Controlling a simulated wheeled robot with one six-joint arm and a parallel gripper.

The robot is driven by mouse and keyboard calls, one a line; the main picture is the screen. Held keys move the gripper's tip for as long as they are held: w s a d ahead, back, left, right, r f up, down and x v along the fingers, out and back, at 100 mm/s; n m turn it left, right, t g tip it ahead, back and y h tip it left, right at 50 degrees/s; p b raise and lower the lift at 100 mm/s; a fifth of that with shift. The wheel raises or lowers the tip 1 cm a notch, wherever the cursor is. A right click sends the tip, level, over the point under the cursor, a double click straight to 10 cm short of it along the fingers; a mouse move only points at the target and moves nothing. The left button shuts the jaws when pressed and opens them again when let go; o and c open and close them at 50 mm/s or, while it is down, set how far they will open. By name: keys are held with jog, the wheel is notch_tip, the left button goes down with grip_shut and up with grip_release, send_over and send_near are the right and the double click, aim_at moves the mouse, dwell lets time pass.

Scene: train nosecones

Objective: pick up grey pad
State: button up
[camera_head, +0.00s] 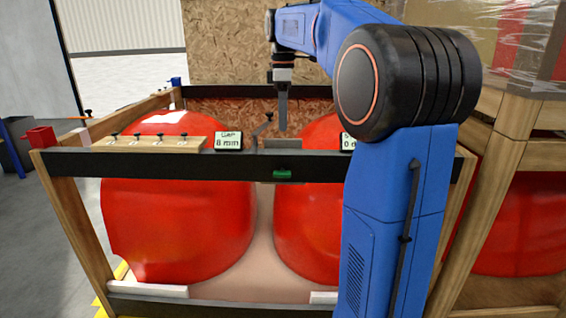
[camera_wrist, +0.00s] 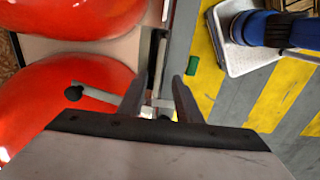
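A flat grey piece (camera_head: 282,145), likely the grey pad, sits at the middle of the dark front beam, beside a black-knobbed lever (camera_head: 268,118). My gripper (camera_head: 283,128) points down just above and behind it in the head view. In the wrist view my gripper (camera_wrist: 160,88) has its two fingers apart, astride the beam line. A small pale piece (camera_wrist: 160,103) shows between the fingers; I cannot tell whether they touch it. The lever (camera_wrist: 73,93) shows left of the fingers. The grey piece's lower part is hidden behind the beam.
Large red nosecones (camera_head: 180,215) stand inside a wooden frame. The front beam (camera_head: 110,163) carries a green block (camera_head: 282,174), a gap card (camera_head: 228,141) and a pegged wooden strip (camera_head: 150,143). A red clamp (camera_head: 40,137) is at the left corner. Yellow-striped floor (camera_wrist: 215,95) lies in front.

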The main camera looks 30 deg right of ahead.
aim_at(283, 139)
jog(key=shift+f, duration=2.85)
jog(key=shift+w, duration=0.1)
grip_shut()
